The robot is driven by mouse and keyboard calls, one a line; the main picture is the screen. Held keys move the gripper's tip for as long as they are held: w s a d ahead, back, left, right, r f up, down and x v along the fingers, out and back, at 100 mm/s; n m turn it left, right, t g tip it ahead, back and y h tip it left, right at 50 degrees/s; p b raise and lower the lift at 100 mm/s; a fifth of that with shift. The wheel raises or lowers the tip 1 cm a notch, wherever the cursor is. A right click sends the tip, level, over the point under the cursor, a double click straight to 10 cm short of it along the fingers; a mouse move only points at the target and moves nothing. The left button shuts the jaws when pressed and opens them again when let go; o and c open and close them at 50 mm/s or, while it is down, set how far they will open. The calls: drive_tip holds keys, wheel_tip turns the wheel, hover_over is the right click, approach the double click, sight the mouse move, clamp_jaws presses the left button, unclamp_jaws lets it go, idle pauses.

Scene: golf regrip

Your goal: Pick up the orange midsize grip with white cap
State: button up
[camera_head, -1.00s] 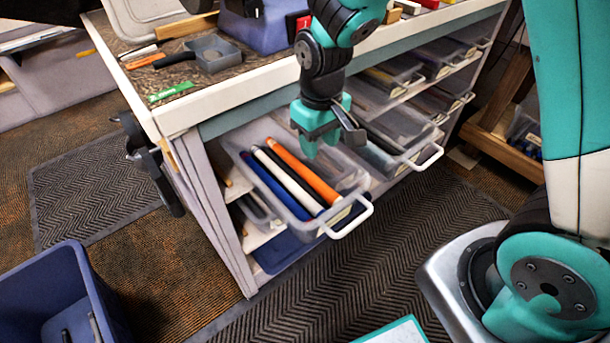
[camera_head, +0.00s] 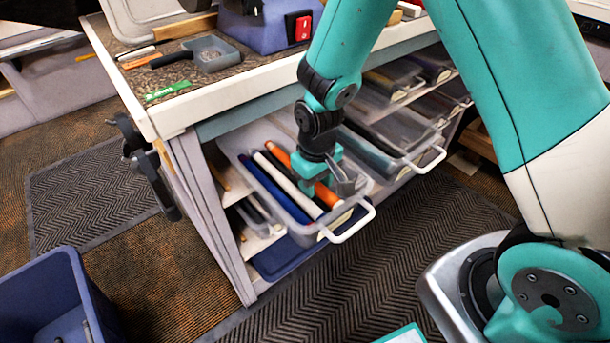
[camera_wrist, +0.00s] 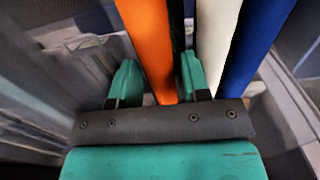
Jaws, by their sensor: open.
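The orange grip (camera_head: 327,194) lies in the pulled-out clear drawer (camera_head: 240,153), at the right of a row of grips. My gripper (camera_head: 318,187) is down in the drawer over it and hides its middle part. In the wrist view the orange grip (camera_wrist: 152,45) runs between the two teal fingers of my gripper (camera_wrist: 160,82), which are open, one on each side. I cannot tell whether either finger touches it. Its white cap is not visible.
A white grip (camera_head: 290,180) and a blue grip (camera_head: 274,188) lie left of the orange one; the white grip (camera_wrist: 217,40) is close beside the right finger. The drawer's white handle (camera_head: 350,225) sticks out in front. A blue bin (camera_head: 50,300) stands at lower left.

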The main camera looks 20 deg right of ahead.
drive_tip(key=shift+c, duration=0.2)
drive_tip(key=c, duration=0.6)
wheel_tip(320, 180, up, 10)
drive_tip(key=shift+r+p, duration=0.1)
drive_tip(key=shift+p, duration=0.8)
